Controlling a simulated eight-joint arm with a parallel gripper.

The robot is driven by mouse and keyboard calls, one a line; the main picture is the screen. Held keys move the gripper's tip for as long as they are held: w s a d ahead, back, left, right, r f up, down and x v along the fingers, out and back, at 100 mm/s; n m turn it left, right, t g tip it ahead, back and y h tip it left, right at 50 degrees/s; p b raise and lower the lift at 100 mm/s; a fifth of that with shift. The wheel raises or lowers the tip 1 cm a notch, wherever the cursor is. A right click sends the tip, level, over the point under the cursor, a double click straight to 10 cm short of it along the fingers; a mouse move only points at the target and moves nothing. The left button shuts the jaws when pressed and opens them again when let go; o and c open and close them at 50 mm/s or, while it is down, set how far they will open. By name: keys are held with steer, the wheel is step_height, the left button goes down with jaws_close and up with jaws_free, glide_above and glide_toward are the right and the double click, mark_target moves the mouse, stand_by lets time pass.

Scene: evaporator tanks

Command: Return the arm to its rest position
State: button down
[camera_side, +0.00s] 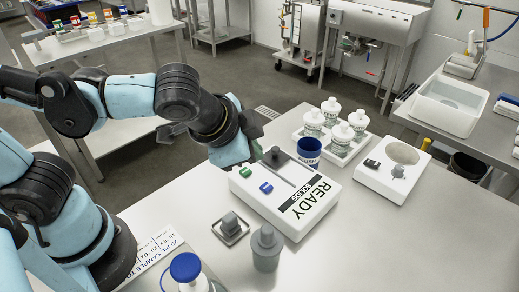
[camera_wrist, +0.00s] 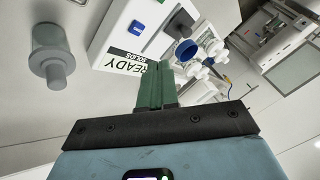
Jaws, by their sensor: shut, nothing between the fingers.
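My gripper (camera_wrist: 155,85) shows in the wrist view as two green fingers pressed together, with nothing between them. In the side view my gripper (camera_side: 272,153) hangs over the back left part of a white instrument (camera_side: 318,217) marked READY and SOLIDS. I cannot tell from these views how far above it the fingertips are. The instrument also shows ahead of the fingers in the wrist view (camera_wrist: 108,40). It has a green button (camera_side: 245,172) and a blue button (camera_side: 266,188).
A blue cup (camera_side: 308,152) stands behind the instrument, beside a white tray with several white-capped bottles (camera_side: 332,108). The front right bench is clear.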

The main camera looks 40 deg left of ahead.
steer(key=a+f+n, duration=0.1)
steer(key=a+n, duration=0.6)
steer(key=a, duration=0.6)
steer(key=shift+s+f+n+h, duration=0.15)
steer(key=shift+n+h, duration=0.25)
